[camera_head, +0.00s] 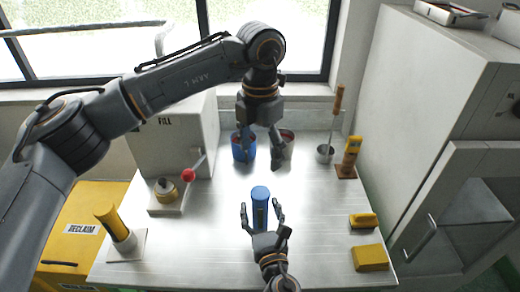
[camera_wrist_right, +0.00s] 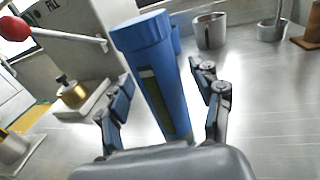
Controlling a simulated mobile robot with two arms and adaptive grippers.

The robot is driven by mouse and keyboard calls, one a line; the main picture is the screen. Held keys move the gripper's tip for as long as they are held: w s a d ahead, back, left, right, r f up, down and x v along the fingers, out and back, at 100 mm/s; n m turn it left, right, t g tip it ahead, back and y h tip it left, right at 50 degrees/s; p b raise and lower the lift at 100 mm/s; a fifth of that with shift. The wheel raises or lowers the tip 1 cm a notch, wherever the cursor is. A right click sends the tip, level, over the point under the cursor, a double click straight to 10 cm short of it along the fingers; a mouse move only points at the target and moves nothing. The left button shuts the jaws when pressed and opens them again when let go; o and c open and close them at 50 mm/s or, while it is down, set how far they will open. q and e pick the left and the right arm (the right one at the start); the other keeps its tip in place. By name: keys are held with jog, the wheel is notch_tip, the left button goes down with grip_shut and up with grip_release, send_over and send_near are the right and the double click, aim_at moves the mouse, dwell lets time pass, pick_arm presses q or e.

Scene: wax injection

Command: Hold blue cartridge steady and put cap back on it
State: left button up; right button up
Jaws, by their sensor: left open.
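The blue cartridge (camera_head: 260,216) stands upright on the metal table, with a dark window strip down its side in the right wrist view (camera_wrist_right: 168,100). A wider blue cap (camera_head: 260,193) appears to sit on its top; the right wrist view shows it too (camera_wrist_right: 142,32). My right gripper (camera_head: 260,205) is open around the cartridge, one finger on each side with visible gaps. Its fingers also flank the cartridge in the right wrist view (camera_wrist_right: 163,76). My left gripper (camera_head: 262,157) is open and empty, pointing down behind the cartridge, in front of the cups.
A blue cup (camera_head: 243,150) and a reddish-inside metal cup (camera_wrist_right: 209,31) stand behind. The FILL machine (camera_head: 165,135) with its red-knobbed lever (camera_head: 188,175) is at left. A yellow cylinder (camera_head: 112,222) stands front left; yellow blocks (camera_head: 370,258) lie right. The table around the cartridge is clear.

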jog(key=s+d, duration=0.2)
jog(key=s, duration=0.9)
jog(key=shift+s+d, duration=0.15)
jog(key=shift+s, duration=0.25)
